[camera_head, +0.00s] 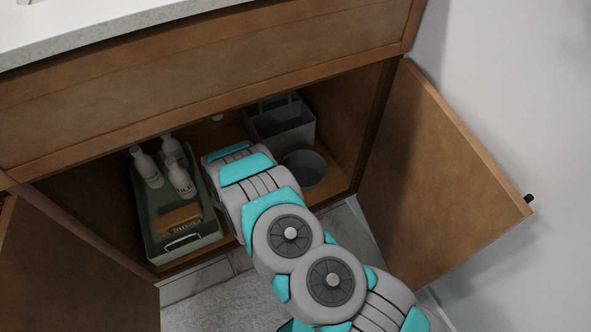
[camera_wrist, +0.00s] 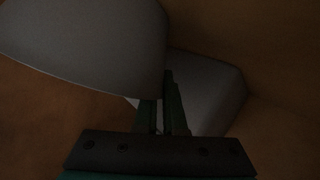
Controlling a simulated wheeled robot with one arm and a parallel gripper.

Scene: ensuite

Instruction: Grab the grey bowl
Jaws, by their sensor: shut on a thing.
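The grey bowl (camera_head: 308,170) sits inside the open cabinet, just right of my arm's end, partly hidden by the arm. In the wrist view the grey bowl (camera_wrist: 85,45) fills the upper left, very close and dark. My gripper (camera_wrist: 165,105) shows in the wrist view with its narrow fingers at the bowl's right edge, shut on it. The exact contact is dim. In the head view the fingers are hidden by my arm.
A grey caddy (camera_head: 285,128) stands behind the bowl. A green tray (camera_head: 155,225) with several white bottles (camera_head: 181,180) and a brown box (camera_head: 180,218) is to the left. The open cabinet door (camera_head: 440,180) bounds the right, and the counter overhangs above.

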